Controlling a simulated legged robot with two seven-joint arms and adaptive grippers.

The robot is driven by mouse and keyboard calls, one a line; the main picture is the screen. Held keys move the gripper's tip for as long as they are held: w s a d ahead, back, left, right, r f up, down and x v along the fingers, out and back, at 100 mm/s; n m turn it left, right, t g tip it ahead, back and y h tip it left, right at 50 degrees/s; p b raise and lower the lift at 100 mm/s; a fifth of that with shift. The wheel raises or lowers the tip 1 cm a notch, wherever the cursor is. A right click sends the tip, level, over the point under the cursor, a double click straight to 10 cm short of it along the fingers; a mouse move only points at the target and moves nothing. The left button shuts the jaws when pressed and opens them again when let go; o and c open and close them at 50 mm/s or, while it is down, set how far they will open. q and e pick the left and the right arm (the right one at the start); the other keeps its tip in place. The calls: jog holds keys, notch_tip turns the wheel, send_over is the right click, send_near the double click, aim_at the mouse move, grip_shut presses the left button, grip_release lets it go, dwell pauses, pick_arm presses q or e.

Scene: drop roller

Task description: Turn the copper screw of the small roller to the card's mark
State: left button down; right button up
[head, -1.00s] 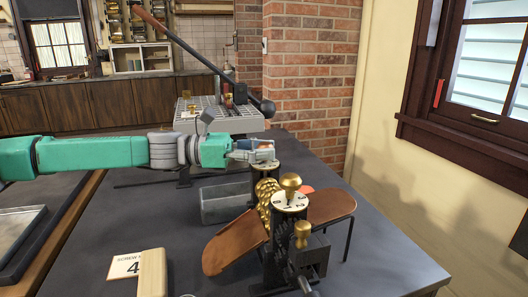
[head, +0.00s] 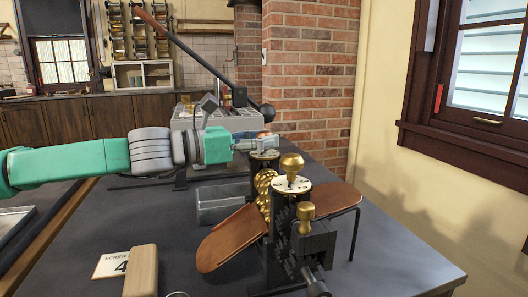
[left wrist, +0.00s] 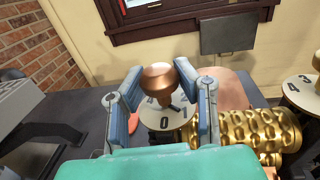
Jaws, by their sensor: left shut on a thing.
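The copper screw (left wrist: 158,78) has a round knob and stands over a white numbered dial (left wrist: 165,115) in the left wrist view. Digits 0 and 1 show on the dial; other marks are partly hidden. My left gripper (left wrist: 165,88) is shut on the copper knob, one finger on each side. In the head view the left gripper (head: 258,144) is at the far end of the small roller (head: 280,235), just above its far dial (head: 264,155). The card (head: 112,265) shows a 4 and lies at the front left. My right gripper is not in view.
A brass screw (head: 291,165) with its own dial stands nearer on the roller. Brown sloping chutes (head: 233,238) extend from both sides. A grey bin (head: 220,203) sits behind, and a wooden block (head: 141,270) overlaps the card. A long-levered press (head: 205,115) stands at the back.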

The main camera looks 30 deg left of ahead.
pick_arm(q)
jog(key=n+t+y+b, duration=0.1)
jog(key=n+y+b, duration=0.1)
jog(key=y+b, duration=0.1)
jog(key=n+t+y+b, duration=0.1)
jog(key=n+y+b, duration=0.1)
jog(key=b, duration=0.3)
jog(key=shift+d+f+t+y, duration=0.1)
jog(key=shift+t+y, duration=0.3)
jog(key=shift+y, duration=0.4)
jog(key=n+y+b, duration=0.2)
jog(key=n+y, duration=0.1)
jog(key=y, duration=0.1)
jog(key=shift+r+n+g+y+b, duration=0.15)
jog(key=shift+n+y+b, duration=0.25)
jog(key=shift+n+y, duration=0.8)
jog(key=shift+r+n+g+y+b, duration=0.1)
jog(key=shift+n+g+y+b, duration=0.2)
jog(key=shift+n+y, duration=0.85)
jog(key=shift+f+m+y, duration=0.1)
jog(key=shift+m+y, duration=0.25)
jog(key=shift+y, duration=0.2)
jog(key=c, duration=1.2)
grip_release()
jog(key=shift+o, duration=0.2)
jog(key=v, duration=1.1)
jog(key=shift+s, duration=0.35)
